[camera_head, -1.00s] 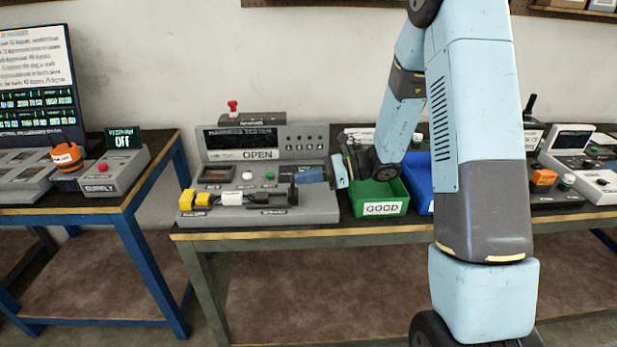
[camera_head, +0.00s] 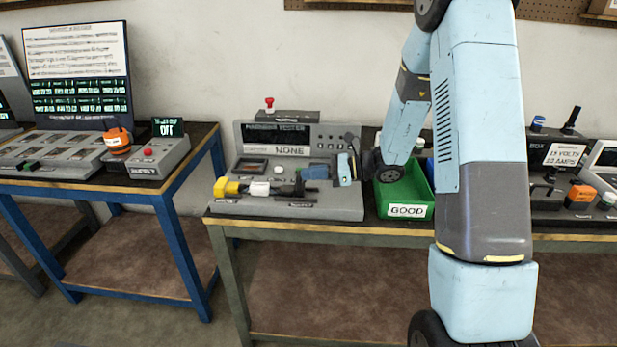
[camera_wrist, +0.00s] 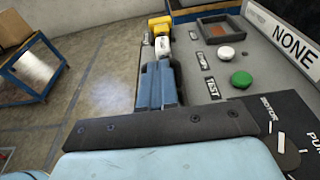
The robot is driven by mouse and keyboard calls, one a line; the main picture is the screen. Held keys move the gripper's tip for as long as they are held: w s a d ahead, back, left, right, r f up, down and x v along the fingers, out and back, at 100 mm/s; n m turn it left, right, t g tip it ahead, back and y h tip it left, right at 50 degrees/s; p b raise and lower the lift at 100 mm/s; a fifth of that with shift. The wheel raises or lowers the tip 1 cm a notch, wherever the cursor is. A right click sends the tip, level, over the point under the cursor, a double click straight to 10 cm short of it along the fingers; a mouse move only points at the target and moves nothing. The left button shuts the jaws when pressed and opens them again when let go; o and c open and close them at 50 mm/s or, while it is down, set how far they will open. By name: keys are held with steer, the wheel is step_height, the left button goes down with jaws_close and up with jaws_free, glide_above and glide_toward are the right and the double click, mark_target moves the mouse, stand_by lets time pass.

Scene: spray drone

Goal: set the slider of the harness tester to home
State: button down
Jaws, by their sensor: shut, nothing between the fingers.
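The grey harness tester (camera_head: 340,205) stands on the middle bench, and its display reads NONE. On its front deck a yellow connector (camera_head: 228,188), a white connector (camera_head: 259,189) and a dark slider with an upright knob (camera_head: 298,184) lie in a row. The connectors also show in the wrist view, yellow (camera_wrist: 160,27) and white (camera_wrist: 162,46). My gripper (camera_head: 308,172) is shut and empty, low over the deck by the knob. In the wrist view its blue fingers (camera_wrist: 157,85) point along the row and hide the slider. I cannot tell whether they touch the knob.
A green GOOD bin (camera_head: 405,195) stands right of the tester, under my wrist. A green button (camera_wrist: 241,79) and a white button (camera_wrist: 226,53) lie beside my fingers. A separate blue-framed bench (camera_head: 190,170) with a supply box (camera_head: 158,160) stands to the left across a gap.

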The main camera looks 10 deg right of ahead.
steer(key=shift+a, duration=0.25)
steer(key=shift+r, duration=0.1)
steer(key=v, duration=1.4)
steer(key=shift+d, duration=0.2)
steer(key=shift+w, duration=0.1)
